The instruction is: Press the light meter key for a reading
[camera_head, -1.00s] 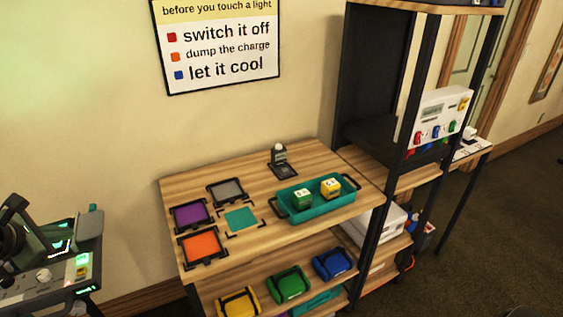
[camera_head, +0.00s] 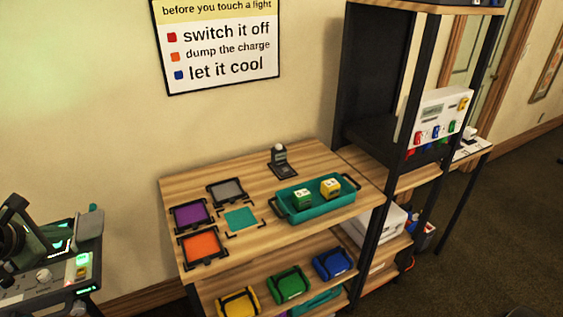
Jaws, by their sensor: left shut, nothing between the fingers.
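The light meter (camera_head: 279,160) is a small dark device with a pale dome on top. It stands near the back of the wooden table top, behind the teal tray; its key is too small to make out. My left gripper (camera_head: 91,221) is at the lower left edge, partly merged with dark shapes there. It is shut and empty, well to the left of the meter and apart from it. My right gripper does not show.
The teal tray (camera_head: 318,208) holds a green and a yellow block. Purple (camera_head: 189,215), grey (camera_head: 226,190) and orange (camera_head: 201,246) framed squares lie left of it. A dark rack post (camera_head: 398,150) stands to the right. A device with knobs (camera_head: 45,277) is at lower left.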

